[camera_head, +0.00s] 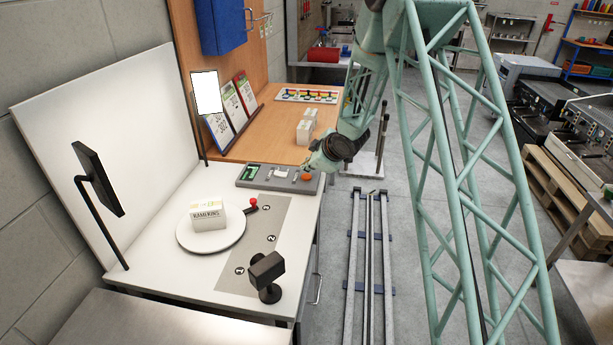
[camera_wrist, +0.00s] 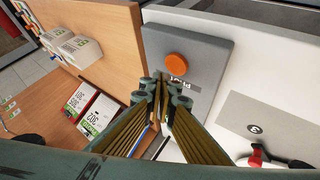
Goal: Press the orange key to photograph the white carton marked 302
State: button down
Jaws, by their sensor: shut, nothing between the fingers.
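The orange key (camera_head: 307,177) is a round button at the right end of the grey control panel (camera_head: 252,183). In the wrist view the orange key (camera_wrist: 177,63) lies just beyond my fingertips, with a printed label beside it. My gripper (camera_wrist: 162,82) is shut and empty over the panel; a gap to the key shows in that view. In the head view my gripper (camera_head: 308,167) is close above the key; contact cannot be told. A white carton (camera_head: 209,215) lettered RAMEKINS stands on the round white turntable (camera_head: 185,238); no number 302 is readable on it.
A black camera (camera_head: 267,268) and a black panel on a stand (camera_head: 97,180) flank the turntable. A red-knobbed lever (camera_head: 253,201) sits beside it. White cartons (camera_head: 304,131) stand on the wooden counter. Price cards lean there, one reading 302 (camera_wrist: 95,120).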

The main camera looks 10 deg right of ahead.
aim_at(307, 177)
jog(key=shift+r+p, duration=1.45)
jog(key=shift+r, duration=0.65)
jog(key=s+d+r+m+h+b, duration=0.1)
jog(key=s+d+r+m+h, duration=0.15)
jog(key=s+r, duration=0.5)
jog(key=s+d+r+m+h+b, duration=0.1)
jog(key=s+d+r+m, duration=0.2)
jog(key=r, duration=0.7)
jog(key=s+d+r+m+g+h+b, duration=0.1)
jog(key=s+r, duration=0.3)
jog(key=s, duration=0.4)
jog(key=s+d+r+m, duration=0.1)
jog(key=s+r, duration=0.4)
jog(key=s, duration=0.3)
jog(key=s+a+m+g+b, duration=0.1)
jog(key=s+a+m, duration=0.1)
jog(key=s, duration=2)
jog(key=s+a+m+g+y+b, duration=0.1)
jog(key=s+a, duration=0.4)
jog(key=s, duration=1.7)
jog(key=shift+a+r+m+g+b, duration=0.2)
jog(key=shift+m+g+b, duration=0.55)
jog(key=shift+m, duration=0.5)
